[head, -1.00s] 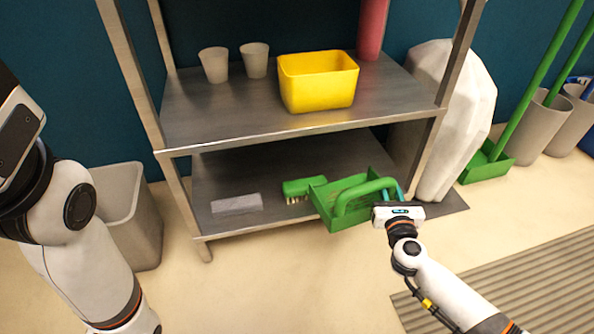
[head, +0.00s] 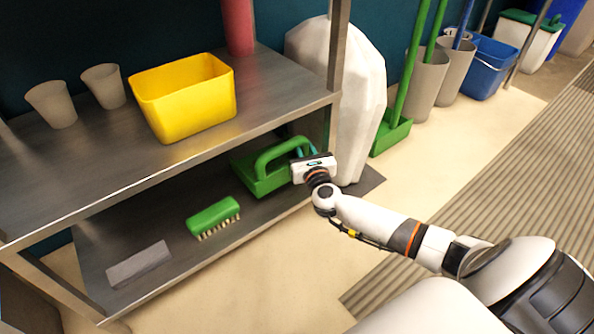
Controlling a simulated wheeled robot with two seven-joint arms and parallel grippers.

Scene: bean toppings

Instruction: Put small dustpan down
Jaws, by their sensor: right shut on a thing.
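The small green dustpan (head: 262,178) is at the right end of the lower shelf (head: 165,215), under the upper shelf. My right gripper (head: 303,157) is shut on it at its right side, by the looped handle. The gripper hides part of the dustpan's right end. I cannot tell whether its underside touches the shelf. My left gripper is not in view.
A green brush (head: 213,216) and a grey block (head: 139,264) lie left of the dustpan on the lower shelf. The upper shelf holds a yellow bin (head: 185,98) and two cups (head: 104,86). A rack post (head: 337,45) and a white sack (head: 352,95) stand at the right.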

